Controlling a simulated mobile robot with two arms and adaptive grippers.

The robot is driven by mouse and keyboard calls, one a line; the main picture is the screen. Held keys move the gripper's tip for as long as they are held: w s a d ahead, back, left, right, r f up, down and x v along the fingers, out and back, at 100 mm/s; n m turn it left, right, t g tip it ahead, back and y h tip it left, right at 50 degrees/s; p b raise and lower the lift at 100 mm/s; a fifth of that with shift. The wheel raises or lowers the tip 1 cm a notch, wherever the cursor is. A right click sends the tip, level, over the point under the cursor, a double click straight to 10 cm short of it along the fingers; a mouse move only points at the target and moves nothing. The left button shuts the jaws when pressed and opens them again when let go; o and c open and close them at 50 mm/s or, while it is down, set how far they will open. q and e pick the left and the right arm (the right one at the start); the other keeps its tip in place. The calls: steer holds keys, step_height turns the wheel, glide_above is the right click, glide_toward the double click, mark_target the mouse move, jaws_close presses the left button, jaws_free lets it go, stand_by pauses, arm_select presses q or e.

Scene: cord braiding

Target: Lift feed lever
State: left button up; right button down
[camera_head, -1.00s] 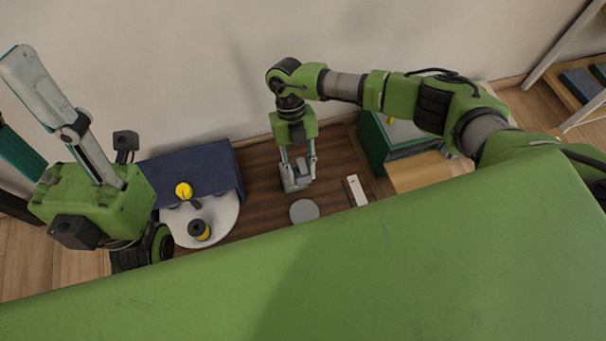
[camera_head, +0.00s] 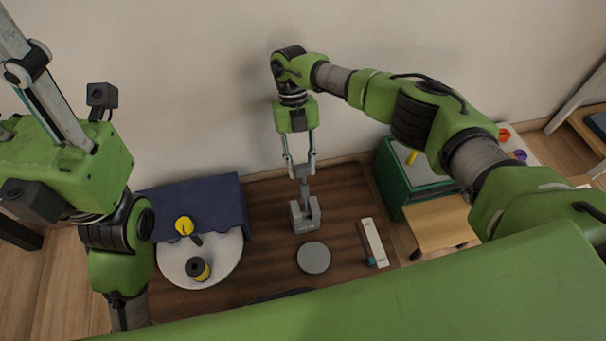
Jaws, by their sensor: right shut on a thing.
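The grey feed device (camera_head: 299,223) stands on the dark wooden table, right of the white round plate. Its thin grey lever (camera_head: 305,192) points up from the base. My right gripper (camera_head: 303,174) comes down from above and is shut on the upper end of the lever. The gripper fingers hide the lever's tip. My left gripper (camera_head: 30,75) is at the far left, close to the camera, with its fingers pointing up. Its fingertips are cut off by the frame, so its opening cannot be told.
A white round plate (camera_head: 222,262) holds a yellow-black spool (camera_head: 197,269) and a yellow knob (camera_head: 184,226). A grey disc (camera_head: 313,258) lies in front of the device. A white bar (camera_head: 375,243) lies to the right, near a green box (camera_head: 391,180) and a wooden stand (camera_head: 440,222).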

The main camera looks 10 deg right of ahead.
steer(key=shift+w+f, duration=0.2)
steer(key=shift+f, duration=0.15)
steer(key=c, duration=1.6)
jaws_free()
steer(key=shift+r, duration=0.15)
step_height(320, 180, up, 10)
steer(key=shift+f, duration=0.1)
